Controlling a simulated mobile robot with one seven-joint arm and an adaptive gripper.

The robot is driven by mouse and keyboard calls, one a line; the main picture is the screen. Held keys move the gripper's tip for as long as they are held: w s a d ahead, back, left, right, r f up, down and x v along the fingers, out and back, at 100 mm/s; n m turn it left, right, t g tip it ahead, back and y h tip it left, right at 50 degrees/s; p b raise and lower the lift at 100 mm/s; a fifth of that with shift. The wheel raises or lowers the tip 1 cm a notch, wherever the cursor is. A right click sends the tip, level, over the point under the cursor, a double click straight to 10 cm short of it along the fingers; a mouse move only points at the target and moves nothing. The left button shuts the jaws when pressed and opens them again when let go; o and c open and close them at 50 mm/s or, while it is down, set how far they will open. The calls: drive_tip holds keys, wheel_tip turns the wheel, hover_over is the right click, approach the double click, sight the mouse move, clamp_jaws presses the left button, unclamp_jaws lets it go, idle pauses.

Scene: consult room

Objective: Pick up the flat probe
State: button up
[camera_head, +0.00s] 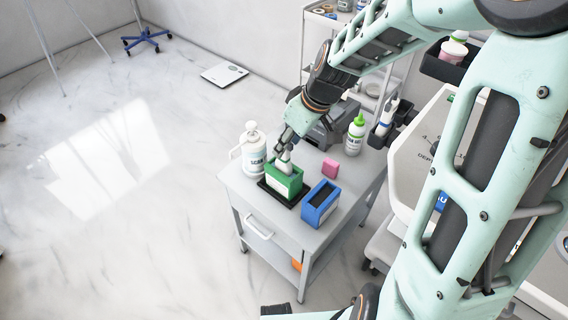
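A white probe (285,167) stands upright in a green holder (283,183) on the small grey cart. My gripper (286,148) points down right at the probe's top end, and its fingers partly hide it. The fingers are too small here to tell whether they are open or shut on the probe. A blue holder (320,204) to the right has a dark slot and shows no probe in it. Another white probe with a blue band (386,120) sits in a dark holder beside the cart. The probe heads are hidden, so I cannot tell which one is flat.
A white shelf trolley (308,45) stands behind.

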drive_tip(key=shift+w+d+b+x, duration=0.15)
drive_tip(key=shift+b+x, duration=0.3)
drive_tip(key=shift+x, duration=1.05)
drive_tip(key=shift+w+d+b+x, duration=0.15)
drive_tip(key=shift+b+x, duration=0.25)
drive_tip(key=shift+x, duration=1.1)
drive_tip(key=shift+c, duration=0.4)
clamp_jaws()
